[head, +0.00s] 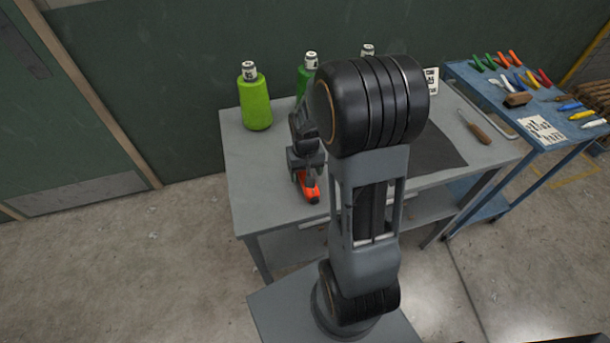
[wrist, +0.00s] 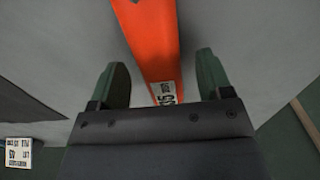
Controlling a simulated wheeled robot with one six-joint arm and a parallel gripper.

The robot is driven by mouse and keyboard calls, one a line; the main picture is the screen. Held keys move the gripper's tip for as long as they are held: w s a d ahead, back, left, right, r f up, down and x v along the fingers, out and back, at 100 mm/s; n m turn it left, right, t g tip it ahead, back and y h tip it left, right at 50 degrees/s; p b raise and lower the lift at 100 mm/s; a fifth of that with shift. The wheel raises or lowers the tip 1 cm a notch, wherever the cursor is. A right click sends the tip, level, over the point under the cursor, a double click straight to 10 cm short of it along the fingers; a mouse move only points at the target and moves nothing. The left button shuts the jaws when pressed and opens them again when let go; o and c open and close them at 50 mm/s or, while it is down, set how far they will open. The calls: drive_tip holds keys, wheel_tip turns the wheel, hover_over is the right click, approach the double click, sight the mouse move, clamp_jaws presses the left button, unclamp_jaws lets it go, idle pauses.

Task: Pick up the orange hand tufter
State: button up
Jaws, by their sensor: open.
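The orange hand tufter (head: 310,189) lies on the left part of the grey table, partly hidden under my gripper in the head view. In the wrist view the orange tufter (wrist: 152,45) runs from the top edge down between my fingers, with a black-and-white label near its lower visible end. My gripper (wrist: 162,80) is open, with one green finger on each side of the tufter. Gaps show between both fingers and the tufter. In the head view my gripper (head: 306,172) is over the tufter, and its fingers are hard to make out.
The grey table (head: 255,190) holds a lime-green cone (head: 255,103), a green cone (head: 305,80) partly behind my arm, a dark mat (head: 437,150) and a wooden-handled tool (head: 474,128). A blue cart (head: 480,85) with several coloured tools stands at right. The table's left front is clear.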

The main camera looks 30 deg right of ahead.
drive_tip(key=shift+f, duration=0.8)
drive_tip(key=c, duration=1.2)
